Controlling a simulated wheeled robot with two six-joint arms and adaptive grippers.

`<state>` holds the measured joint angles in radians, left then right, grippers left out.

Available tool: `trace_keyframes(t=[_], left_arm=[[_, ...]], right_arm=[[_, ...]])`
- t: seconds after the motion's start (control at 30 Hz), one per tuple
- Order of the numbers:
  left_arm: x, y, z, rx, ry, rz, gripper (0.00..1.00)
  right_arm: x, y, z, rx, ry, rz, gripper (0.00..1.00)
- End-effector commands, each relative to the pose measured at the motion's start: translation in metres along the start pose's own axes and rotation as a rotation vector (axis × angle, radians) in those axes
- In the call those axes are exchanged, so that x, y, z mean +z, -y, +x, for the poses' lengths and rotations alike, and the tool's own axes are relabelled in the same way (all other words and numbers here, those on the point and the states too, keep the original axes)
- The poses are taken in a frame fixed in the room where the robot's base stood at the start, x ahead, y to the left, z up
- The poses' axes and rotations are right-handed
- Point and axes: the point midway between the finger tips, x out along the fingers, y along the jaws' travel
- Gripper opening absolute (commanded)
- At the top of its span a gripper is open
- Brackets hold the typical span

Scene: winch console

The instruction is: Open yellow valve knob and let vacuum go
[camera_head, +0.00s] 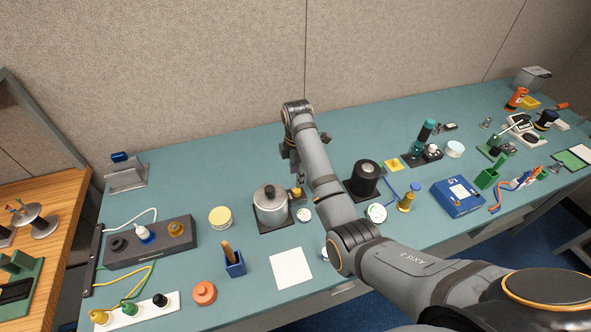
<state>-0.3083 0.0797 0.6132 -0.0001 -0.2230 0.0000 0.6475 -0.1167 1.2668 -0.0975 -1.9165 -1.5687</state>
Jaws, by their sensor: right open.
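A silver metal chamber (270,204) with a dark knob on its lid stands on a dark base in the middle of the table. A small yellow valve knob (296,194) shows at its right side, close to my forearm. My right gripper (295,174) points down just above the yellow knob, partly hidden by my own forearm. It is open; I cannot tell whether its fingers are around the knob or touching it. My left gripper is not in view.
A black cylinder (364,178) stands right of my forearm. A grey box with knobs (150,242), a round yellow-topped tin (220,217) and a blue holder (235,264) are left of or in front of the chamber. The back left of the teal table (213,165) is clear.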

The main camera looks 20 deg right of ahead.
Motion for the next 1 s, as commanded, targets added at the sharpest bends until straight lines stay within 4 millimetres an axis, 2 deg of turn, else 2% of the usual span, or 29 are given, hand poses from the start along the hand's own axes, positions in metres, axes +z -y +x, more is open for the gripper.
trace_keyframes(t=[0.07, 0.17, 0.27, 0.43, 0.53, 0.63, 0.8, 1.0], left_arm=[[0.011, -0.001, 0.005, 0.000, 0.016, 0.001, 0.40], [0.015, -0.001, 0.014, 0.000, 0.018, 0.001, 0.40], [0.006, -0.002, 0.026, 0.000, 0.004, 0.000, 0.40], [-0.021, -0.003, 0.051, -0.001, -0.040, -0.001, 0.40], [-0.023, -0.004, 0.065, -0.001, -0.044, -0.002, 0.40], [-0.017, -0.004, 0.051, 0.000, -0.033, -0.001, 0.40], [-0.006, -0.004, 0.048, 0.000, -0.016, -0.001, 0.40], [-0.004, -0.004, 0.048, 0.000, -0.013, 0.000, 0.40]], right_arm=[[0.000, 0.000, 0.005, 0.000, 0.000, 0.001, 0.45], [0.001, 0.000, 0.011, 0.001, 0.001, 0.001, 0.45], [0.001, 0.000, 0.020, 0.002, 0.001, 0.001, 0.45], [0.001, -0.001, 0.038, 0.001, 0.001, 0.001, 0.45], [0.001, 0.000, 0.047, 0.001, 0.001, 0.001, 0.45], [0.001, 0.001, 0.051, -0.003, 0.001, 0.001, 0.45], [0.001, 0.000, 0.066, 0.000, 0.001, 0.001, 0.45], [0.001, 0.000, 0.070, 0.000, 0.001, 0.001, 0.45]])
